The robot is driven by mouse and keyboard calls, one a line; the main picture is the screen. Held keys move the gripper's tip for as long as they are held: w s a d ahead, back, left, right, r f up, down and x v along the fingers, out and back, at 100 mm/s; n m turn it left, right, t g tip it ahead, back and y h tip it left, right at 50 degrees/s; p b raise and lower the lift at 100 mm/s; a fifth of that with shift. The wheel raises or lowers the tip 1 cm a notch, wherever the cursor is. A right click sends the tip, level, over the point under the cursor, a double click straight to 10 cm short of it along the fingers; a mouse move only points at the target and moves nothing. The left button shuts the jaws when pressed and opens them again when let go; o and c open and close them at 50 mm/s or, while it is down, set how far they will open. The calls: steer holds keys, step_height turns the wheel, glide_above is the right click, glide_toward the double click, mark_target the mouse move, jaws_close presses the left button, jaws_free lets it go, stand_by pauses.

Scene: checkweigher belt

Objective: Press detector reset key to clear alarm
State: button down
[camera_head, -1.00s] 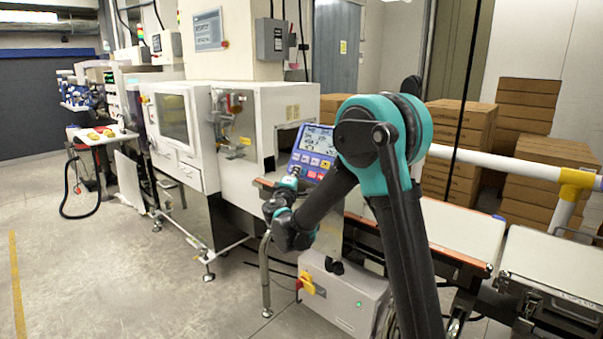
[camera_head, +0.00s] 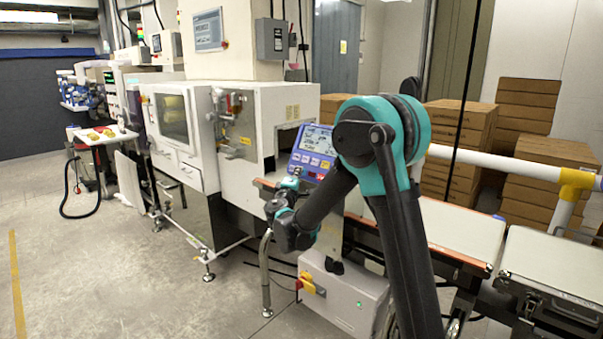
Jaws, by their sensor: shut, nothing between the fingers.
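The detector's blue control panel (camera_head: 310,168) stands tilted beside the belt, with a lit screen (camera_head: 318,141) and rows of small keys below it. The lettering is too small to read, so I cannot tell which key is the reset key or whether an alarm shows. My gripper (camera_head: 296,171) is small in view, shut and empty, at the panel's lower left edge. I cannot tell whether its tips touch a key. My wrist and forearm come in from the lower right, and my arm hides the area right of the panel.
A white machine housing (camera_head: 262,130) stands behind and left of the panel. A grey box with a yellow-red switch (camera_head: 345,300) sits below. The belt (camera_head: 455,228) runs to the right, with a white rail (camera_head: 500,165) behind it. Stacked cartons (camera_head: 525,105) stand farther back. Floor at left is open.

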steer(key=shift+s+a, duration=0.1)
steer(key=shift+s+a+r, duration=0.35)
steer(key=shift+s+r, duration=0.05)
steer(key=shift+s, duration=0.1)
stand_by(0.3)
steer(key=shift+s+a+r, duration=0.6)
steer(key=shift+s+a, duration=0.1)
steer(key=shift+s, duration=0.2)
steer(key=shift+s+a+r, duration=0.55)
steer(key=shift+s+a, duration=0.15)
steer(key=shift+s, duration=0.15)
steer(key=s+a+r, duration=0.1)
steer(key=s+a, duration=0.1)
steer(key=s+a+r, duration=0.1)
steer(key=s, duration=0.1)
steer(key=shift+s+a+r, duration=0.1)
steer(key=shift+a+r, duration=0.05)
steer(key=shift+r, duration=0.2)
steer(key=shift+s, duration=0.1)
